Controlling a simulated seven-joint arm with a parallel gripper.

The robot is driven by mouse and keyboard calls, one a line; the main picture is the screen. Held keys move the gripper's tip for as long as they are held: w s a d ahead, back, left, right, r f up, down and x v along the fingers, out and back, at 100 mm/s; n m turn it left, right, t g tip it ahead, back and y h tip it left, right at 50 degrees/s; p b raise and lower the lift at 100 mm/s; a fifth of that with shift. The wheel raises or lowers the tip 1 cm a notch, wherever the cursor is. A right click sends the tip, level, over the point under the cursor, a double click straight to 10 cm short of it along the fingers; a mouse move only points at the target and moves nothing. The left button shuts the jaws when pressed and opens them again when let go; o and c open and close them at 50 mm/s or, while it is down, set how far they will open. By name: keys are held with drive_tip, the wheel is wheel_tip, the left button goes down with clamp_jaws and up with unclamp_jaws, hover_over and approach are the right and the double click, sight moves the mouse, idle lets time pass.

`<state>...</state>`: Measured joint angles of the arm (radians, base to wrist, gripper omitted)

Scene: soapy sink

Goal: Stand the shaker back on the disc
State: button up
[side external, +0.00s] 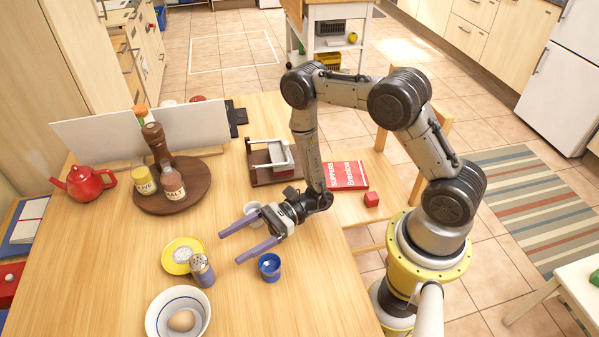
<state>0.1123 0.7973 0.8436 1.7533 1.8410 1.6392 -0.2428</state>
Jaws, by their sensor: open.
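The shaker (202,272), with a pale perforated top and a grey-blue body, stands on the table at the right front edge of a yellow saucer (170,266). I cannot tell whether it touches the saucer. A round dark wooden disc (200,199) lies further back, bearing a tall brown mill (155,143), a yellow-labelled jar (144,180) and a bottle with a pale label (173,184). Bare wood shows at the disc's right and front. My gripper (231,248) is open and empty, its two purple fingers pointing left, to the right of the shaker and apart from it.
A blue cup (269,267) stands close to the front finger, and a white cup (253,209) is partly behind my gripper. A bowl with an egg (178,314) is in front. A red teapot (84,184), white panels (95,136) and a dark wooden rack (263,174) stand further back.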

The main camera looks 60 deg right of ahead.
wheel_tip(320, 180, up, 10)
drive_tip(key=s+a+n+g, duration=0.2)
drive_tip(key=n+g, duration=0.4)
drive_tip(key=n, duration=0.1)
drive_tip(key=s+d+r+n+g+h, duration=0.1)
drive_tip(key=s+d+r+n+h, duration=0.2)
drive_tip(key=s+r+n+h, duration=0.1)
drive_tip(key=s+d+r+n+g+h, duration=0.2)
drive_tip(key=s+d+r+n+h, duration=0.2)
drive_tip(key=s+r+n, duration=0.3)
drive_tip(key=shift+s+d+h, duration=0.2)
drive_tip(key=shift+s+h, duration=0.5)
drive_tip(key=shift+s, duration=0.5)
drive_tip(key=s+d+r+n+t+h, duration=0.1)
drive_tip(key=d+r+t+h, duration=0.1)
drive_tip(key=d, duration=0.1)
drive_tip(key=s+d+r+n+t+h, duration=0.1)
drive_tip(key=d+r+t+h, duration=0.1)
drive_tip(key=d+t, duration=0.1)
drive_tip(key=s+d+r+n+t+h, duration=0.1)
drive_tip(key=d+r+n+t+h, duration=0.1)
drive_tip(key=d, duration=0.3)
drive_tip(key=shift+s+d+t+h, duration=0.15)
drive_tip(key=shift+d+t+h, duration=0.15)
drive_tip(key=shift+h, duration=0.2)
drive_tip(key=shift+c, duration=0.3)
drive_tip(key=shift+d+r, duration=0.15)
drive_tip(key=shift+d, duration=0.1)
drive_tip(key=shift+c, duration=1.4)
